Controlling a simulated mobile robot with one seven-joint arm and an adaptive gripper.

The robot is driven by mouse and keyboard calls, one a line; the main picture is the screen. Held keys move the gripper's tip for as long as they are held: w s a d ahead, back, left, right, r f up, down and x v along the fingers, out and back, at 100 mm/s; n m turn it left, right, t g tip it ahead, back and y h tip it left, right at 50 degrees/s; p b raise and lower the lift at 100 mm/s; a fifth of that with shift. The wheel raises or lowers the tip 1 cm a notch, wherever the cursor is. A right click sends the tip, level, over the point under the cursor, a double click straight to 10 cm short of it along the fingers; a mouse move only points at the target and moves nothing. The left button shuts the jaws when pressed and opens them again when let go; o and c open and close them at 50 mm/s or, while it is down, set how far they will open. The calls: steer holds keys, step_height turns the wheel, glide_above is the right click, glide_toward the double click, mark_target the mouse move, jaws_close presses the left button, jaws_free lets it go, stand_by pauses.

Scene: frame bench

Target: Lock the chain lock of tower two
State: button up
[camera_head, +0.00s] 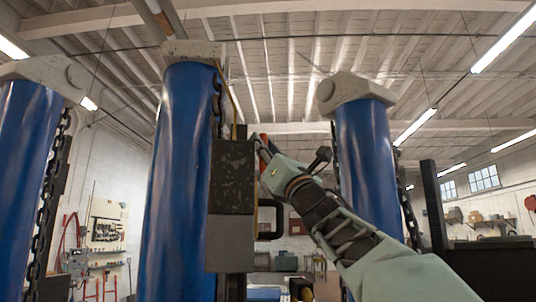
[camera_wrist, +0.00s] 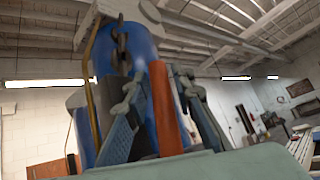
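Tower two appears to be the middle blue column (camera_head: 178,180), upright under a grey metal cap. A dark chain (camera_head: 217,100) hangs at its right side and also shows in the wrist view (camera_wrist: 122,55). A dark, worn block (camera_head: 233,175), apparently the lock, sits on the column's right side with a lower block (camera_head: 229,243) under it. My gripper (camera_head: 264,149) is at the upper right of this block. In the wrist view, its two fingers close in on both sides of a red-orange lever (camera_wrist: 165,110). The contact itself and the chain's end are hidden.
A black loop-shaped bar (camera_head: 277,218) is just right of the block, beneath my arm. Another blue column (camera_head: 367,150) with a chain stands to the right, and one (camera_head: 20,170) to the left. A thin yellow rod (camera_wrist: 89,85) runs beside the chain.

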stand_by(0.3)
jaws_close()
